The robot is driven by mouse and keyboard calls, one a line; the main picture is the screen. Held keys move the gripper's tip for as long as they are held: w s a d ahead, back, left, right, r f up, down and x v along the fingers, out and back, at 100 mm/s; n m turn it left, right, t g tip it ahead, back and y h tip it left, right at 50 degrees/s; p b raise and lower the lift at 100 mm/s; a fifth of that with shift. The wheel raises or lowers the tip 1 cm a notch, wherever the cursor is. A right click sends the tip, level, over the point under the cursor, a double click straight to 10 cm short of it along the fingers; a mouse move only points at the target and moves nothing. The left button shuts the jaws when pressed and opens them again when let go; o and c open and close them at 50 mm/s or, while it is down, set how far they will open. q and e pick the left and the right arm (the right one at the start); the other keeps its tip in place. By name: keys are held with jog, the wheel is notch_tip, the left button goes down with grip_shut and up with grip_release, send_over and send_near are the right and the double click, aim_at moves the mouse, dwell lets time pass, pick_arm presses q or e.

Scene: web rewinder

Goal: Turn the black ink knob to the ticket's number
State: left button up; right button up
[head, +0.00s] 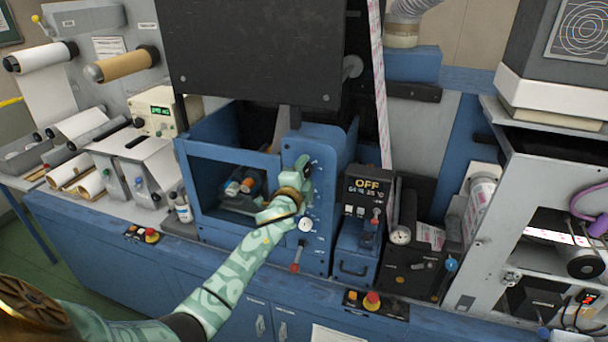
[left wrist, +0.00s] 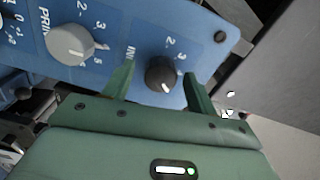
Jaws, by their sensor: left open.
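The black ink knob (left wrist: 162,73) sits on a blue panel (left wrist: 120,35) in the left wrist view, with a pale pointer mark on its face and a printed number scale around it. My left gripper (left wrist: 158,85) is open, with one green finger on each side of the knob; I cannot tell whether they touch it. A larger grey knob (left wrist: 70,45) with its own scale is to the left. In the head view my left gripper (head: 300,165) is at the upper part of the blue panel (head: 322,200) and hides the black knob. I cannot make out the ticket's number.
A white dial (head: 305,225) and a red-tipped lever (head: 295,267) are lower on the blue panel. A box with an "OFF" display (head: 367,185) stands to the right. Red stop buttons (head: 372,299) line the front edge. An open blue bay (head: 220,160) lies left.

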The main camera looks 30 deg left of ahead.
pick_arm(q)
jog(key=shift+s, duration=0.1)
jog(key=b+v, duration=0.1)
jog(key=v, duration=1.5)
jog(key=shift+f, duration=0.1)
